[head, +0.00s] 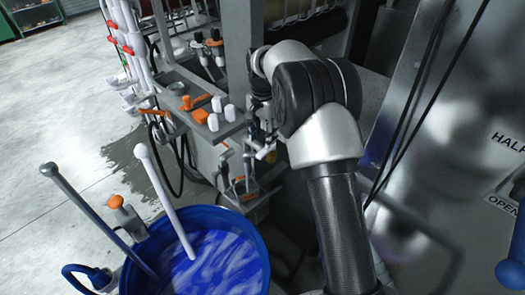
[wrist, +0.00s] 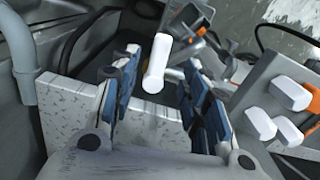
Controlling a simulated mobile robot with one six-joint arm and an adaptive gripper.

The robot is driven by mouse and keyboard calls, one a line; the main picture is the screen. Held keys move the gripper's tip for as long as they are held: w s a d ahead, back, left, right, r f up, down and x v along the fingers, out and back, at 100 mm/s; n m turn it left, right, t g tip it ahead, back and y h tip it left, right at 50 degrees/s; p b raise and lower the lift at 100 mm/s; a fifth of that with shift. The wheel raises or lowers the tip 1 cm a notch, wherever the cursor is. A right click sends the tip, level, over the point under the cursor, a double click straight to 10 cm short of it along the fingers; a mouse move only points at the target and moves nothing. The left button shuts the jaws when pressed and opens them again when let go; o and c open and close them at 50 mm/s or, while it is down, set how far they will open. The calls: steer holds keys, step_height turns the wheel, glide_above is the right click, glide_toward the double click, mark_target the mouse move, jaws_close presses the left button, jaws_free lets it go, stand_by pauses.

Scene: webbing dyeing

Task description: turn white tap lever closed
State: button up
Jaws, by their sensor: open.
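A white tap lever (wrist: 157,62) stands between the tips of my open gripper (wrist: 161,72) in the wrist view. A gap shows on each side of it, and I cannot tell whether either finger touches it. Blue pads line both fingers. In the head view my gripper (head: 262,115) is beside the grey panel, largely hidden by my wrist, and a white lever (head: 265,151) shows just below it. The tap body behind the lever is mostly hidden.
White knobs (head: 217,104) and an orange lever (head: 196,101) sit on the grey panel beside my gripper. A blue barrel (head: 262,240) with blue liquid and a white rod (head: 165,200) stands in front. A shiny metal cabinet (head: 440,150) is at right. Floor at left is mostly clear.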

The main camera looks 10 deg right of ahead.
mark_target(263, 152)
step_height(263, 152, down, 6)
steer(key=shift+f+b, duration=0.2)
steer(key=shift+b, duration=0.2)
jaws_close()
stand_by(0.4)
